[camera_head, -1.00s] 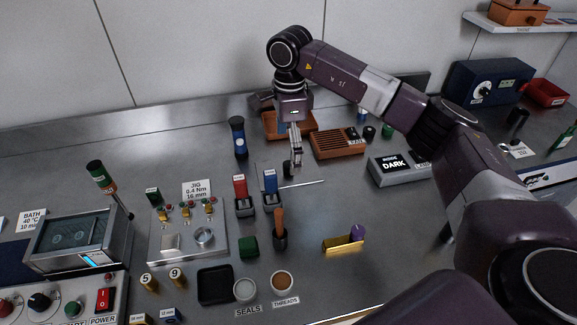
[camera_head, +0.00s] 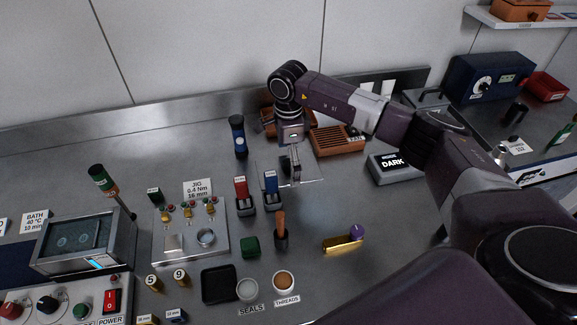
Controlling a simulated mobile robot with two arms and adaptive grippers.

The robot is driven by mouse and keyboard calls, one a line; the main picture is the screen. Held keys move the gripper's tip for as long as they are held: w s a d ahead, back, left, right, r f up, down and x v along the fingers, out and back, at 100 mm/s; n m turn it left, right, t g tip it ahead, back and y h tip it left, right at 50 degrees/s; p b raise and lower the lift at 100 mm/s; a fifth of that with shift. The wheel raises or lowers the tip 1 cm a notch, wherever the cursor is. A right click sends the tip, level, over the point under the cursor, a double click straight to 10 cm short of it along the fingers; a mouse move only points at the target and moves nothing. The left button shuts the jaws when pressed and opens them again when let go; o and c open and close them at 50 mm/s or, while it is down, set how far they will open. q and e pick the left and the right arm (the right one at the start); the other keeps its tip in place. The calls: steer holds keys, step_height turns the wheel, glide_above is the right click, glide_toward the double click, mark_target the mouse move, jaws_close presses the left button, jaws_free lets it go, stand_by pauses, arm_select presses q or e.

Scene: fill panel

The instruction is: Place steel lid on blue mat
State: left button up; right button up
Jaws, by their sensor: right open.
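A flat steel lid (camera_head: 312,172) with a black knob lies on the steel bench, left of the centre right of the scene. My right gripper (camera_head: 291,176) is open, pointing down over the lid at its knob. The fingers partly hide the knob, and I cannot tell whether they touch it. A dark blue mat (camera_head: 12,253) shows partly at the left edge, beside the steel bath (camera_head: 85,250). My left gripper is not in view.
Red and blue holders (camera_head: 243,195), a brown-handled tool (camera_head: 281,230) and the jig panel (camera_head: 190,235) stand between the lid and the mat. A dark blue bottle (camera_head: 238,137) stands at the back.

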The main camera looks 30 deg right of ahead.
jaws_close()
stand_by(0.8)
